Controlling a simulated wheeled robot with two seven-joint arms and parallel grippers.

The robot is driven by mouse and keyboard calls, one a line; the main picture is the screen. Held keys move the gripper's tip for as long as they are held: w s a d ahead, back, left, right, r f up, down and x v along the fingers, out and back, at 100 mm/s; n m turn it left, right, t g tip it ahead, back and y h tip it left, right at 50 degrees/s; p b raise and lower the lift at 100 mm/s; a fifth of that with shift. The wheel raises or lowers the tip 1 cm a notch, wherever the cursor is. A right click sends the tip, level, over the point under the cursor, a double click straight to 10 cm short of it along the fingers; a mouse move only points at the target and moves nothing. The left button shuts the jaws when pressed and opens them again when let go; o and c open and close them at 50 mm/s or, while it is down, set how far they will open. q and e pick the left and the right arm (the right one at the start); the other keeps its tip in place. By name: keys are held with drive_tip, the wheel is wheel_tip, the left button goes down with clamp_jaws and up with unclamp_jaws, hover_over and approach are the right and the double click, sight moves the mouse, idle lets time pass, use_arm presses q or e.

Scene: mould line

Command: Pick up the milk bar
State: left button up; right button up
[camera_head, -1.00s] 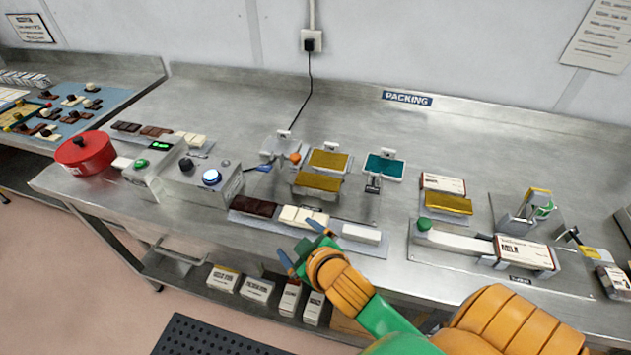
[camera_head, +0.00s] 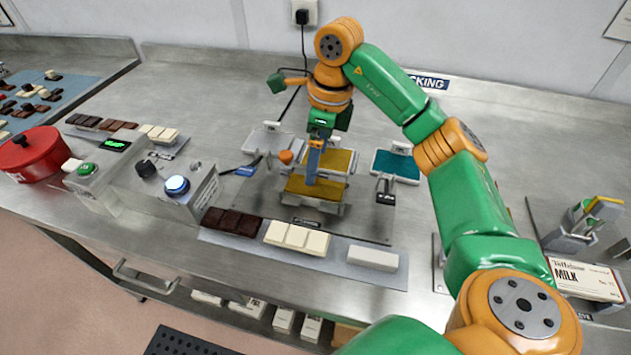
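I cannot tell for sure which piece is the milk bar. A gold wrapped-looking slab (camera_head: 316,188) lies on the front part of the small wrapping stand, with a second gold slab (camera_head: 340,161) behind it. My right gripper (camera_head: 313,172) points down with its blue fingers over these slabs; the fingers are seen edge-on, so their gap and any contact are hidden. A dark brown bar (camera_head: 231,221), a cream-white bar (camera_head: 297,238) and a plain white block (camera_head: 373,257) lie in a row on the front tray. A box labelled MILK (camera_head: 585,279) lies at the right. My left gripper is not in view.
A control box with a blue button (camera_head: 177,185) and a red pot (camera_head: 31,153) stand at the left. A rack of small brown and white bars (camera_head: 119,132) lies behind. A teal pad (camera_head: 396,165) sits right of the stand. My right arm covers the right middle.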

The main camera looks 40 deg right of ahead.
sight(315, 186)
drive_tip(key=shift+s+d+f, duration=0.1)
drive_tip(key=shift+s+f, duration=0.15)
drive_tip(key=shift+f, duration=0.05)
drive_tip(key=f, duration=0.2)
drive_tip(key=f+p, duration=0.2)
drive_tip(key=f, duration=0.1)
drive_tip(key=shift+w+f, duration=0.3)
drive_tip(key=shift+w, duration=0.1)
drive_tip(key=shift+f, duration=0.2)
drive_tip(key=c, duration=1.5)
